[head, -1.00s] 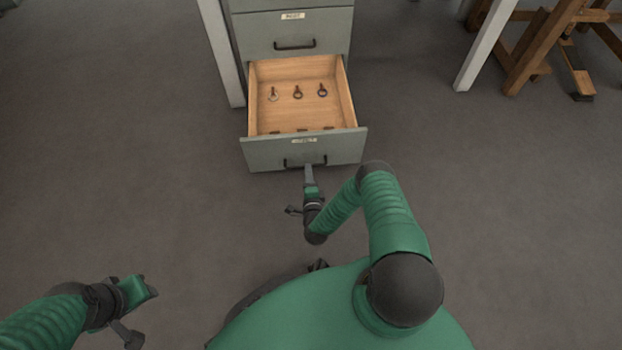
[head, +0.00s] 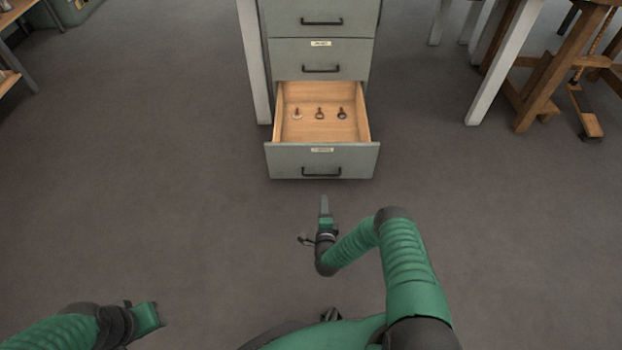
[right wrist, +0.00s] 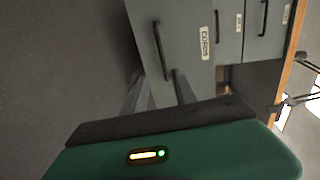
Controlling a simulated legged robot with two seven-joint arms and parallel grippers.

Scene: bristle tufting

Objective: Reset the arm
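My right gripper (head: 324,206) is in front of the open bottom drawer (head: 321,162) of a grey cabinet, with a gap of floor between them in the head view. In the right wrist view its two fingers (right wrist: 161,92) are spread apart with nothing held. The drawer's dark handle (head: 321,172) is free of the fingers; it also shows in the right wrist view (right wrist: 160,50). My left gripper (head: 148,316) is low at the left over the floor, and its fingers cannot be made out.
The drawer holds three small ring-ended items, the middle one (head: 319,114) among them. Closed drawers (head: 322,60) are above it. A white table leg (head: 254,62) stands beside the cabinet, and a wooden stand (head: 540,75) is at the right. The floor (head: 150,190) around me is clear.

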